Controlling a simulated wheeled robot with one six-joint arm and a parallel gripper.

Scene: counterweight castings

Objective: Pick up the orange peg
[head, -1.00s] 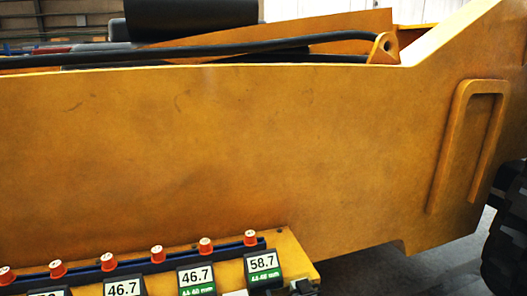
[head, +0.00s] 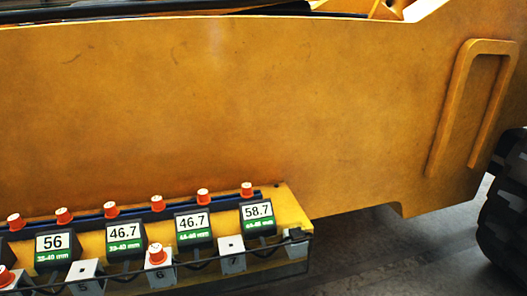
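Several orange pegs with white tops stand upright in a row along a dark blue rail (head: 136,214) at the lower left. They include a far-right peg (head: 247,189), one left of it (head: 203,196), a middle one (head: 157,203) and others further left (head: 110,209), (head: 64,215), (head: 15,220). Another orange peg (head: 157,255) sits on a grey block (head: 160,277) marked 6 in front. One more orange peg (head: 6,278) is partly cut off at the lower left edge. Which peg is meant cannot be told. My gripper is not in view.
Dark displays (head: 54,244) reading 56, 46.7, 46.7 and 58.7 stand before the rail. Grey blocks (head: 231,255) and black cables lie in front. A large yellow casting (head: 250,110) rises behind. A black tyre (head: 503,220) stands at right; grey floor (head: 385,255) is open between.

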